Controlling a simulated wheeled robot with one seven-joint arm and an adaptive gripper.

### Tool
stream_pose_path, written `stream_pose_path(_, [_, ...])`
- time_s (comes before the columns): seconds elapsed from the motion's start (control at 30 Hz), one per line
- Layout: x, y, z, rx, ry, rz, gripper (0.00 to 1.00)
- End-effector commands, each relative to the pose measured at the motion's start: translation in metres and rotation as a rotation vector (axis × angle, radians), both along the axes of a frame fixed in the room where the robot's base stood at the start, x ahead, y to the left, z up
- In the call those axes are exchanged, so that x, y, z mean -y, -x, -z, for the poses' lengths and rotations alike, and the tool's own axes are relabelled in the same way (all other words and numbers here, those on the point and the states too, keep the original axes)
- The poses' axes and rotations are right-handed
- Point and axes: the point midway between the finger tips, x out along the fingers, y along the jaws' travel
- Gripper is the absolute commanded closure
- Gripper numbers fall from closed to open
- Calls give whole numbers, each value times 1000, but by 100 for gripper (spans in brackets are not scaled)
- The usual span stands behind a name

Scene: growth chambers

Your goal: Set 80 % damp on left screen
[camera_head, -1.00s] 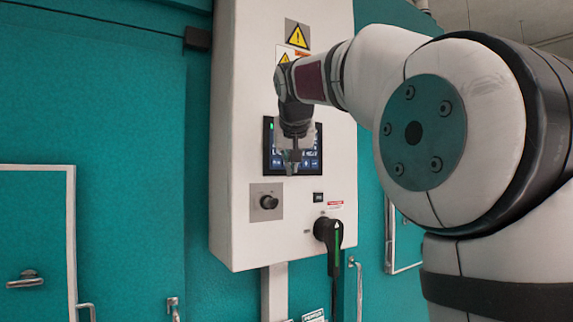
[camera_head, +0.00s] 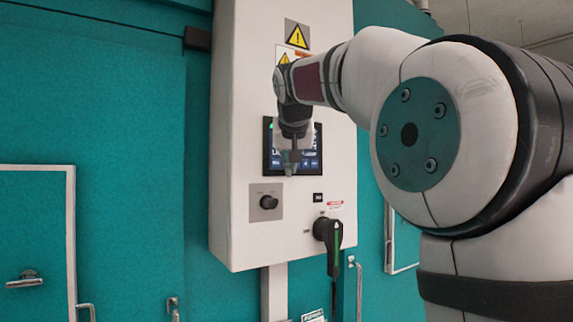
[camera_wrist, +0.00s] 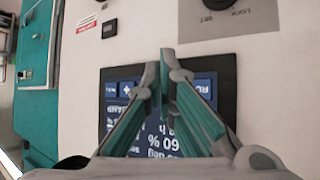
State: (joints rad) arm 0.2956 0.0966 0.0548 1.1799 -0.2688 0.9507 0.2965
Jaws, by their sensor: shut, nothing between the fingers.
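The dark touch screen (camera_head: 309,160) is on a white control cabinet. It also shows in the wrist view (camera_wrist: 228,72), turned around, with blue buttons and white text. A value with a % sign there seems to read 60, but the fingers partly cover the text. I cannot tell whether the tips touch the screen.
Below the screen are a black knob (camera_head: 268,202), a small black switch (camera_head: 318,197) and a large dark rotary handle (camera_head: 333,236) that sticks out. Warning signs (camera_head: 297,34) are above. Teal chamber walls (camera_head: 125,120) stand on both sides.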

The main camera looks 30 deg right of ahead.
Motion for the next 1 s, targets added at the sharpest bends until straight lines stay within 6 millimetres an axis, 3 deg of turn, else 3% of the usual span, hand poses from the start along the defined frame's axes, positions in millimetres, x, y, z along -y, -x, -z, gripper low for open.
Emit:
stream_pose_path(0.2, [1, 11, -1, 1, 0, 1, 100])
stream_pose_path(0.57, [1, 13, 0, 1, 0, 0, 100])
stream_pose_path(1.0, [1, 51, -2, 1, 0, 0, 100])
